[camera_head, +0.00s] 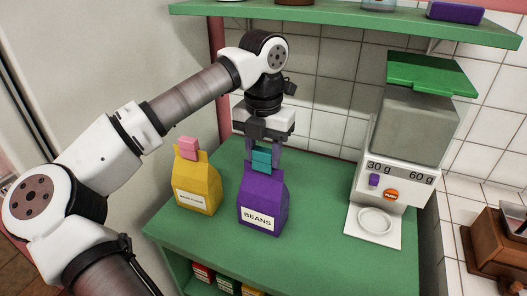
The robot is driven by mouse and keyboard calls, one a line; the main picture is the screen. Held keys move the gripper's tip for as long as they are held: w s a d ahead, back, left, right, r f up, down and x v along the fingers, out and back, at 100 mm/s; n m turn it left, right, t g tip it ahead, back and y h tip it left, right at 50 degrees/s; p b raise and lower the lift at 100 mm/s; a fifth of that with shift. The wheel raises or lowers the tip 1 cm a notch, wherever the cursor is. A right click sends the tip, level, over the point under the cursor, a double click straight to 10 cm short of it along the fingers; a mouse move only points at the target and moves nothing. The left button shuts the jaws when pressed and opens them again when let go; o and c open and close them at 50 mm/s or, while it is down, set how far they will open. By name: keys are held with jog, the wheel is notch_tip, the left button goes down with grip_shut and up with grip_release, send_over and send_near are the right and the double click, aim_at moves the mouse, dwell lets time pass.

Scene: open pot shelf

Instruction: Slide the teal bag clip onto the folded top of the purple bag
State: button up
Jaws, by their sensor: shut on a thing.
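The purple bag (262,196) stands upright on the green counter, with a white label reading BEANS. The teal bag clip (262,158) is at the bag's folded top, between the fingers of my gripper (263,150). My gripper points down and is shut on the clip. The clip's lower end meets or overlaps the bag's top; I cannot tell how far it is over the fold.
A yellow bag (197,186) with a pink clip (187,147) stands just left. A dispenser (408,125) with a green lid stands right. A green shelf (340,22) hangs above. The green counter (310,255) is clear in front.

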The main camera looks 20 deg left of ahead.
jog(key=shift+s+f+b, duration=0.25)
jog(key=shift+f+b, duration=0.3)
jog(key=shift+f, duration=0.2)
jog(key=o, duration=0.9)
jog(key=shift+o, duration=0.7)
jog(key=shift+d+r+p, duration=0.1)
jog(key=shift+r+p, duration=0.2)
jog(key=shift+r, duration=0.15)
notch_tip(320, 180, up, 14)
jog(key=p, duration=0.8)
jog(key=shift+p, duration=0.4)
